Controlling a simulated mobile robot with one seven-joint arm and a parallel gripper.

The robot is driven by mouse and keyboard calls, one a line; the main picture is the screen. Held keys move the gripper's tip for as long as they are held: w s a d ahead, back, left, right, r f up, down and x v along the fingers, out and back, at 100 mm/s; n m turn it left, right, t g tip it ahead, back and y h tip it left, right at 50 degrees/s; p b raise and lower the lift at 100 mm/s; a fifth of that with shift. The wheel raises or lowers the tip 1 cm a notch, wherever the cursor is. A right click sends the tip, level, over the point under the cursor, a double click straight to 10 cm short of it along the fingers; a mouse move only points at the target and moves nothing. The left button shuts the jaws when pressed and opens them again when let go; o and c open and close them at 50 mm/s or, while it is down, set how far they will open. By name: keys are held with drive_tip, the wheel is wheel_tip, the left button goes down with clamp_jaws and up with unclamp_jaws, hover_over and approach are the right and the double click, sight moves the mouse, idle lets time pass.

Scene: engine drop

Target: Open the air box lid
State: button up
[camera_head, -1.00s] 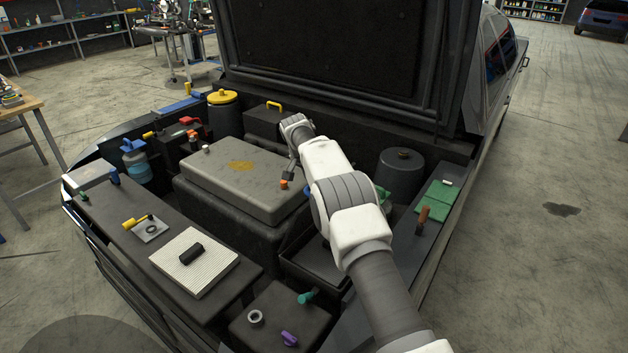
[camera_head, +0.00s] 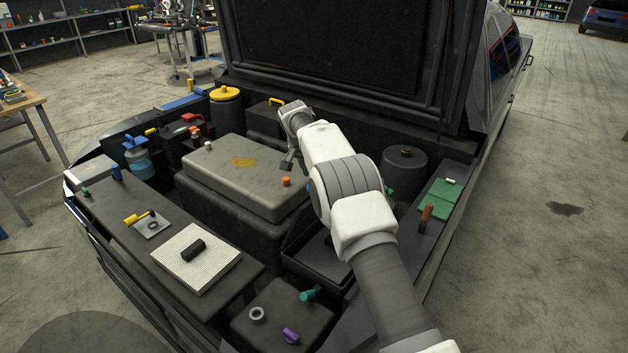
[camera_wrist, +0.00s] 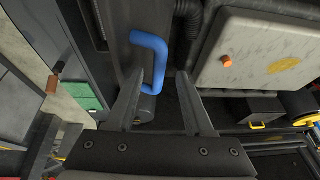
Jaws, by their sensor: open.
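In the wrist view a blue bent handle (camera_wrist: 151,42) stands on a dark surface, beside a black corrugated hose. This may be the air box lid (camera_wrist: 115,45), but the frames do not settle it. My gripper (camera_wrist: 160,74) is open, and the lower end of the blue handle shows between its fingers. I cannot tell whether they touch it. In the head view my gripper (camera_head: 287,163) is over the right back part of the grey engine cover (camera_head: 235,175), and my arm hides the handle.
An orange cap (camera_head: 286,181) sits on the engine cover. A black box with a yellow handle (camera_head: 277,102) stands at the back, below the raised hood (camera_head: 345,55). A white pleated filter (camera_head: 197,257) lies front left.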

drive_tip(key=v, duration=1.3)
drive_tip(key=shift+r+b, duration=0.35)
drive_tip(key=shift+s+a, duration=0.1)
drive_tip(key=shift+s, duration=0.05)
